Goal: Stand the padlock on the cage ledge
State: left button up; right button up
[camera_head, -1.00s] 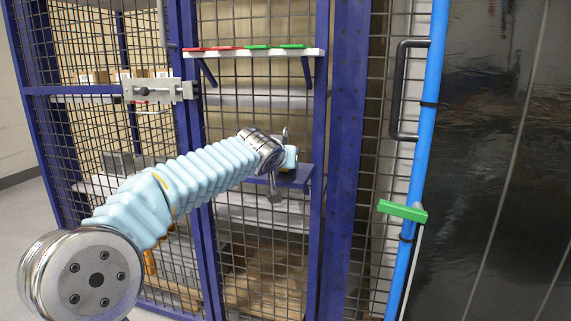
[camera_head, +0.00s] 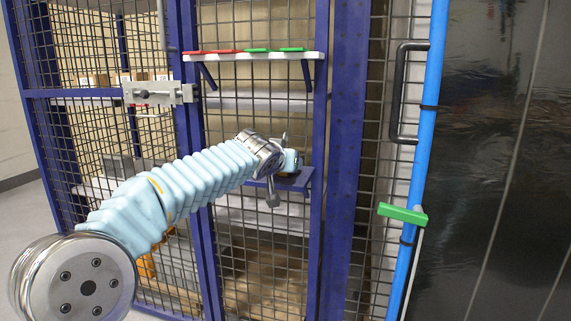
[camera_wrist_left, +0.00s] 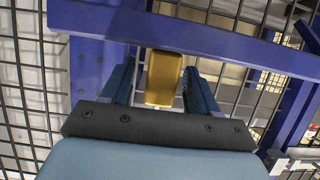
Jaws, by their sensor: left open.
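The padlock (camera_wrist_left: 163,78) shows as a brass-coloured block between the fingers of my left gripper (camera_wrist_left: 160,90) in the left wrist view. The gripper is open, with a finger on either side of the padlock and a visible gap on the left side. The padlock's end is close to a blue bar (camera_wrist_left: 200,36); whether they touch cannot be told. Its shackle is hidden. In the head view my left gripper (camera_head: 291,161) is just above the blue cage ledge (camera_head: 298,181), and the padlock cannot be made out there. My right gripper is not in view.
A white shelf (camera_head: 255,55) with red and green strips is above the ledge on the mesh cage. A metal latch (camera_head: 158,92) is to the left. A blue pole (camera_head: 423,140) with a green handle (camera_head: 402,212) stands to the right.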

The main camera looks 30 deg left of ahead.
pick_arm(q)
jog(key=b+v, duration=0.1)
jog(key=v, duration=1)
jog(key=shift+s, duration=0.2)
jog(key=shift+d, duration=0.1)
